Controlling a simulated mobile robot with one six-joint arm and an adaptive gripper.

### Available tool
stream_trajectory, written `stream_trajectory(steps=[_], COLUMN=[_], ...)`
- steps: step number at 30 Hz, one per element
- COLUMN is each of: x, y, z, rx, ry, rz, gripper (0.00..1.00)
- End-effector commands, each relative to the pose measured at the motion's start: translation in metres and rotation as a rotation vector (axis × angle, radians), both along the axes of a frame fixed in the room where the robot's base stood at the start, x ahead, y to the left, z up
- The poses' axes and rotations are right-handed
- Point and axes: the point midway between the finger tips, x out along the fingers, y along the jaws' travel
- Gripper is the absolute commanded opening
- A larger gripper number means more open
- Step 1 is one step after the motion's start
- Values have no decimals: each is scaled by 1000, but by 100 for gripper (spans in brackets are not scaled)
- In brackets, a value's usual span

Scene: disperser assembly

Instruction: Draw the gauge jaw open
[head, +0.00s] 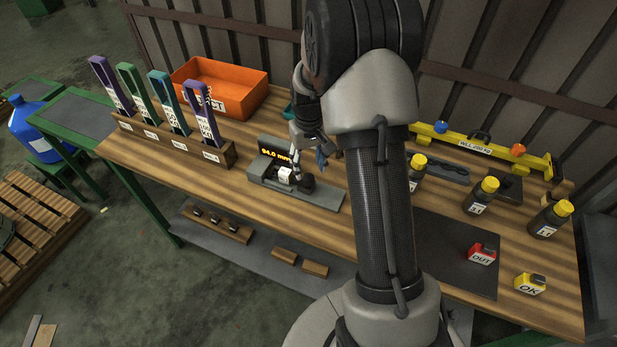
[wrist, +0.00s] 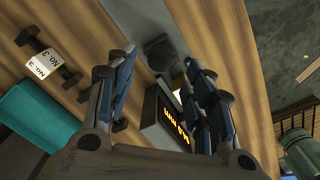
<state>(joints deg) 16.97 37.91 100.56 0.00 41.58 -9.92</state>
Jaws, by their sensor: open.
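The gauge (head: 322,199) is a low grey device on the bench in the head view, with a lit display (head: 276,152) reading what looks like 94.0 mm. A dark block (head: 306,184), which looks like its jaw, stands on the rail beside a small white-labelled part (head: 285,174). My gripper (head: 309,155) is just above the gauge. In the wrist view my gripper's fingers are apart, one on each side of the dark block (wrist: 160,50), with the display (wrist: 174,117) below it. I cannot tell whether either finger touches the block.
A dumbbell-shaped part labelled No. 3 (wrist: 42,66) and a teal container (wrist: 35,118) lie left in the wrist view. A rack of upright tagged tools (head: 172,141) and an orange bin (head: 238,84) stand left of the gauge. Yellow-capped bottles (head: 481,196) stand right.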

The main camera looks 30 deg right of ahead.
Motion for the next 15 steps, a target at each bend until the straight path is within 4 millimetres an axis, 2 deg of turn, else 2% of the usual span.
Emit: stream_trajectory(steps=[1,6,10,15], x=[0,0,0,0], y=[0,0,0,0], z=[-13,-37,-46,-49], rx=[0,0,0,0], ry=[2,1,0,-1], rz=[0,0,0,0], gripper=[48,48,48,48])
